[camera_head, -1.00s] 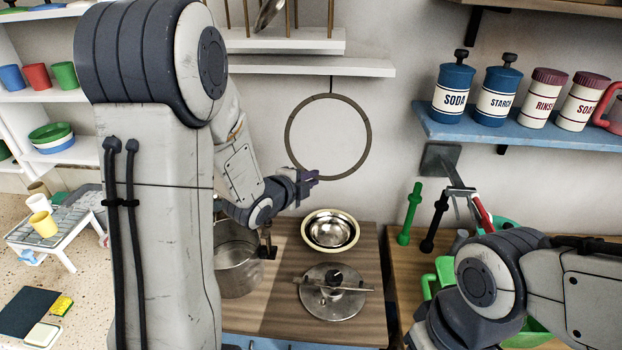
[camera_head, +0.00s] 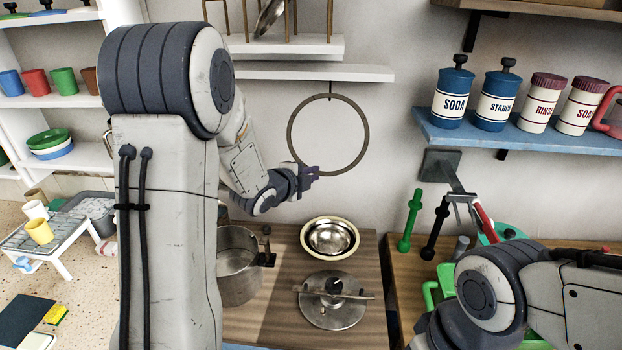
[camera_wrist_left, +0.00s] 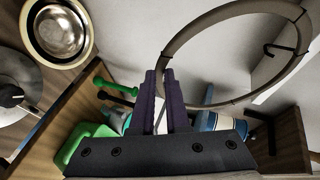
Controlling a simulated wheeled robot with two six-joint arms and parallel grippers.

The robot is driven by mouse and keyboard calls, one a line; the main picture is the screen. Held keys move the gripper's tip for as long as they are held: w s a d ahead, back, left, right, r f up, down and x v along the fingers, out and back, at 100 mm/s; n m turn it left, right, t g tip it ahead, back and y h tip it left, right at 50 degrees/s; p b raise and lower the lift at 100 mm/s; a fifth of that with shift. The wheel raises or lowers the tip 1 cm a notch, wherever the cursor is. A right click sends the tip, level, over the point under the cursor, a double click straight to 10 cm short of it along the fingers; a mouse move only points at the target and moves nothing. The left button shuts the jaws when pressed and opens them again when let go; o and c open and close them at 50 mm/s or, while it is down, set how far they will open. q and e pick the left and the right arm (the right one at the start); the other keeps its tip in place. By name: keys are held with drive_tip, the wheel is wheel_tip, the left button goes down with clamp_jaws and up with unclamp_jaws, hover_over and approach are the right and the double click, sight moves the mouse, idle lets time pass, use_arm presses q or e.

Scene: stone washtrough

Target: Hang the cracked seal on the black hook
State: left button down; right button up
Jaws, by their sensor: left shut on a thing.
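The seal is a thin brown ring (camera_head: 365,150); it stands almost upright against the wall below the white shelf. It also shows in the left wrist view (camera_wrist_left: 208,18). The black hook (camera_head: 330,90) comes down from the shelf to the ring's top. In the left wrist view the hook (camera_wrist_left: 272,48) is a dark bent rod crossing the ring's far right side; I cannot tell whether it bears the ring. My left gripper (camera_head: 312,173), with purple fingers (camera_wrist_left: 160,80), is shut on the ring's lower left edge.
Below stand a silver bowl (camera_head: 330,237), a round lid (camera_head: 332,310) and a steel pot (camera_head: 238,280) on the wooden counter. Canisters (camera_head: 494,98) line the blue shelf (camera_head: 520,140) at right. The wall around the ring is clear.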

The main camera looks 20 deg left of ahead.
use_arm(q)
drive_tip(key=w, duration=0.1)
drive_tip(key=w+a+f+b, duration=0.1)
drive_tip(key=w, duration=0.1)
drive_tip(key=w+b, duration=0.1)
drive_tip(key=w, duration=0.1)
drive_tip(key=shift+a+f, duration=0.2)
idle(0.5)
idle(0.6)
drive_tip(key=shift+c, duration=1.1)
unclamp_jaws()
drive_tip(key=shift+s, duration=0.15)
